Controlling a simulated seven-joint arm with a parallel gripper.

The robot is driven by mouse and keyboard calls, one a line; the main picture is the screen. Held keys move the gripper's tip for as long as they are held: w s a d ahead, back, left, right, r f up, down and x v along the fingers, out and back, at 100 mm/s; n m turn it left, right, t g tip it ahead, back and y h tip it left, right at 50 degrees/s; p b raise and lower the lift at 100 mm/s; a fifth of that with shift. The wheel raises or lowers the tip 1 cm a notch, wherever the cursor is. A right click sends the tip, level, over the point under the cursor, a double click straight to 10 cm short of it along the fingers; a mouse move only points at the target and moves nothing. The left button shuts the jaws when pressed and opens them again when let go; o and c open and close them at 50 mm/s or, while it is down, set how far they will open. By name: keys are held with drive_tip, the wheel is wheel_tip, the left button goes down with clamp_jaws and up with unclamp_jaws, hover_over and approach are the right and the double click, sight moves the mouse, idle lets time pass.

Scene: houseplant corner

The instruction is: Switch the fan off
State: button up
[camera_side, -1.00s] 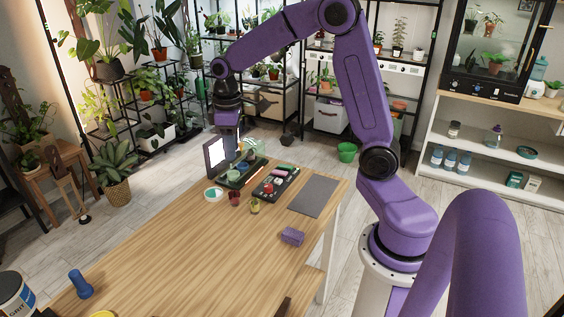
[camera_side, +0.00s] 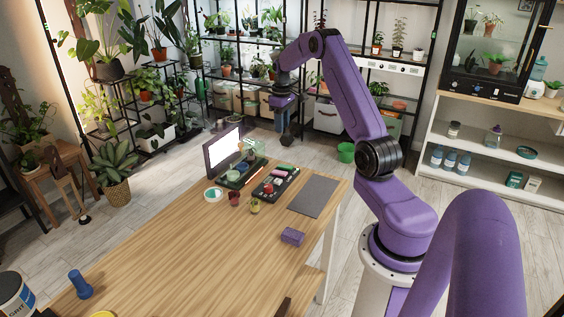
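I cannot pick out a fan for certain in the side view. A white control panel with small dark knobs (camera_side: 395,66) runs across the black shelf rack at the back. A black glass-fronted cabinet (camera_side: 487,90) at the upper right has knobs along its lower front. I cannot tell whether either belongs to the fan. My gripper (camera_side: 288,140) points down in front of the back racks, beyond the table's far end. It is apart from both panels. Its fingers are small and dark, so their opening is unclear.
The wooden table (camera_side: 170,240) bears a lit panel (camera_side: 224,147), trays of small items, a grey mat (camera_side: 314,196) and a purple block (camera_side: 292,236). A green bucket (camera_side: 346,152) stands on the floor. Plant racks line the back. The table's middle is clear.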

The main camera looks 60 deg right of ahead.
sight(282, 166)
wheel_tip(282, 166, down, 16)
idle(0.5)
drive_tip(key=shift+c, duration=0.3)
